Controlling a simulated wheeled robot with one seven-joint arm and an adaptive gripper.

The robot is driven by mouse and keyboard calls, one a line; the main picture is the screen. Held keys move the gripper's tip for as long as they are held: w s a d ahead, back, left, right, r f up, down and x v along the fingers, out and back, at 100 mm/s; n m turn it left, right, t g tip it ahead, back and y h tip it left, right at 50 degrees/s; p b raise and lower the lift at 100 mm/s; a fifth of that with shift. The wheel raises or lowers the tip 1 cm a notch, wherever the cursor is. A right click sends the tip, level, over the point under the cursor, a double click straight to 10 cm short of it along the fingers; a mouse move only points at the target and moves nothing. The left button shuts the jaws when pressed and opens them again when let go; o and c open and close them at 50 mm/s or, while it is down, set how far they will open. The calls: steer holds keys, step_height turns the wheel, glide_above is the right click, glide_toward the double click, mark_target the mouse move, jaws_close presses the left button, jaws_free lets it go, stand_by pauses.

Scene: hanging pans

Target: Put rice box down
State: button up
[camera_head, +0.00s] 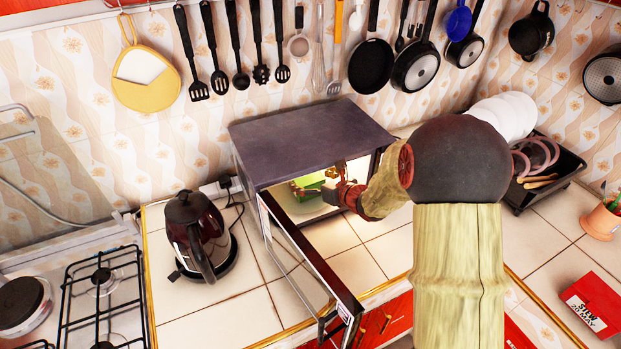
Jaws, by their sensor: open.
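A green box (307,187) sits inside the lit microwave (310,142), near its left side. It is small and partly hidden by my gripper, and no label can be read on it, so I cannot tell for sure that it is the rice box. My gripper (334,188) is at the microwave's opening, just right of the green box. It is open. I cannot tell whether its fingers touch the box. My arm comes in from the right and hides part of the opening.
The microwave door (308,262) stands open toward the front left. A dark kettle (197,235) is left of it, by the stove (100,290). A dish rack (545,185) and a red box marked stew (594,304) are at right. Bare tiled counter (225,318) lies in front of the kettle.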

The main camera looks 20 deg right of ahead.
steer(key=shift+r, duration=0.15)
steer(key=shift+s+d+r+p, duration=0.1)
steer(key=shift+s+r+p, duration=0.1)
steer(key=shift+s+p, duration=0.1)
steer(key=p+v, duration=0.2)
steer(key=v, duration=0.9)
steer(key=shift+s, duration=0.2)
